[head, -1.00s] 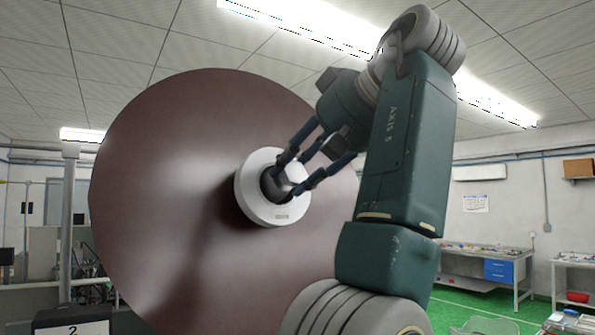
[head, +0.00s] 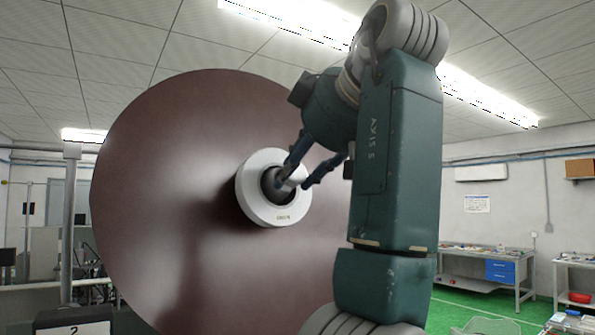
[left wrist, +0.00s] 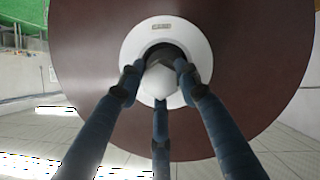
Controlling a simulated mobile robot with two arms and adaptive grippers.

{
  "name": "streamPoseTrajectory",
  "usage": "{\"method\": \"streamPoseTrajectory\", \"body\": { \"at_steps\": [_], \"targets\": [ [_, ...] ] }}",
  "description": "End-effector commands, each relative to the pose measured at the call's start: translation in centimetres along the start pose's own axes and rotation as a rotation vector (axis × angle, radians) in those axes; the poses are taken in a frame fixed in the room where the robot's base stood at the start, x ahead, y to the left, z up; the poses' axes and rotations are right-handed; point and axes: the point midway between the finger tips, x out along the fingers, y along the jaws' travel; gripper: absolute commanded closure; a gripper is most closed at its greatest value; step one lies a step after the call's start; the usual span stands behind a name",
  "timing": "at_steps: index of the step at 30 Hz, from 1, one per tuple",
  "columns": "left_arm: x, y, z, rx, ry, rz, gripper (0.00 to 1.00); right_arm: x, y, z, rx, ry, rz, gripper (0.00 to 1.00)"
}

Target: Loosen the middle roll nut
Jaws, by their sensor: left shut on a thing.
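The big dark reddish-brown roll (head: 165,190) faces me, with a round white core ring (head: 257,213) at its centre. The middle roll nut is a small light grey knob (left wrist: 162,80) at a dark hub inside that ring. My left gripper (head: 291,183) has its three blue fingers closed around the nut. The left wrist view also shows the gripper (left wrist: 159,84), with fingertips at both sides and below the nut. The fingers partly hide the nut in the head view. My right gripper is not in view.
A grey post (head: 69,215) stands left of the roll. A black box marked 2 (head: 75,328) is at bottom left. Workbenches (head: 485,268) with small items stand far right on a green floor. My own arm covers the roll's right side.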

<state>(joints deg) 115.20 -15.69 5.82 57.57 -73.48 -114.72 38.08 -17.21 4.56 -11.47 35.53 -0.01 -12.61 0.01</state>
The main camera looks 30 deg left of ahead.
Motion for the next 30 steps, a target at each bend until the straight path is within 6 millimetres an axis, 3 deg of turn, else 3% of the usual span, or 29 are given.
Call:
{"method": "streamPoseTrajectory", "body": {
  "at_steps": [16, 17, 19, 30],
  "targets": [
    [-0.04, 0.03, -0.20, -0.024, 0.004, 0.008, 0.93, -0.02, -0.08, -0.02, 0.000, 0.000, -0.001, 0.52],
    [-0.04, 0.03, -0.20, -0.024, 0.004, 0.008, 0.61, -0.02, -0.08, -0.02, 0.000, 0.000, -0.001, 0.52],
    [-0.03, 0.02, -0.17, -0.024, 0.003, 0.008, 0.49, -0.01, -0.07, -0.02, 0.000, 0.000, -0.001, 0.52],
    [0.01, 0.00, -0.01, -0.021, 0.000, 0.005, 0.49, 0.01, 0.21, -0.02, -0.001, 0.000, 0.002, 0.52]
  ]
}}
